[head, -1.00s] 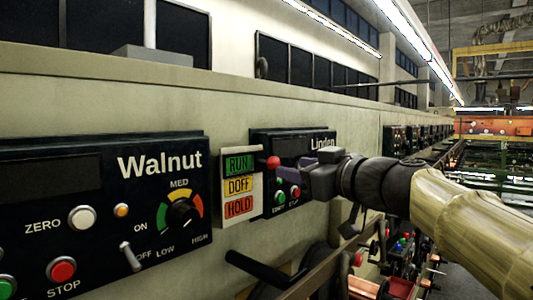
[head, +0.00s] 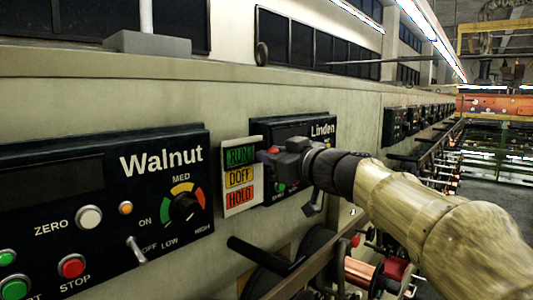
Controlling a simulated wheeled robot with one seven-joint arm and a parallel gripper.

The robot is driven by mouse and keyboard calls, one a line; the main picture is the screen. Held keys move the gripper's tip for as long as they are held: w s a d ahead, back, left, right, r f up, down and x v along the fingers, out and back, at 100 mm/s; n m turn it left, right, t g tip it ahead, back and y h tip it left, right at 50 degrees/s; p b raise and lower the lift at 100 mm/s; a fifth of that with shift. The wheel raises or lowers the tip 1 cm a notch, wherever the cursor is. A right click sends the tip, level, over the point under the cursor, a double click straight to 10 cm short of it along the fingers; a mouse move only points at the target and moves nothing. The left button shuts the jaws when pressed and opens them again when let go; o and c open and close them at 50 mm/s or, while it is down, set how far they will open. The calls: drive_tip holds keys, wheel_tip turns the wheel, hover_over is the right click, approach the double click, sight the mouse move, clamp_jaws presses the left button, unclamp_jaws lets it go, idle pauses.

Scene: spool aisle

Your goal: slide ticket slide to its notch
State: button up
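The ticket plate (head: 228,204) is a pale upright panel on the machine face, between the Walnut and Linden panels. It bears a green RUN label (head: 239,156), a yellow DOFF label (head: 239,177) and a red HOLD label (head: 240,197). A red knob (head: 273,150) shows at its right edge, about level with RUN, mostly hidden by my gripper. My gripper (head: 268,156) reaches in from the right, with its fingertips at the knob. Whether the fingers are closed on it is hidden. The notch cannot be made out.
The black Walnut panel (head: 100,250) with buttons, a toggle and a dial is at left. The Linden panel (head: 290,130) is right behind my gripper. A dark bar (head: 262,256) juts out below the plate, near spools (head: 360,272). The aisle at right is open.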

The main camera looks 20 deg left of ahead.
drive_tip(key=c, duration=0.3)
drive_tip(key=shift+f+b, duration=0.75)
drive_tip(key=shift+b, duration=0.25)
drive_tip(key=shift+f+b, duration=0.3)
drive_tip(key=shift+b, duration=0.2)
drive_tip(key=shift+f+b, duration=0.4)
drive_tip(key=shift+b, duration=0.1)
drive_tip(key=shift+f+b, duration=0.7)
drive_tip(key=shift+b, duration=0.3)
drive_tip(key=shift+f+b, duration=2.4)
drive_tip(key=shift+b, duration=0.9)
drive_tip(key=o, duration=1.1)
drive_tip(key=shift+c, duration=0.2)
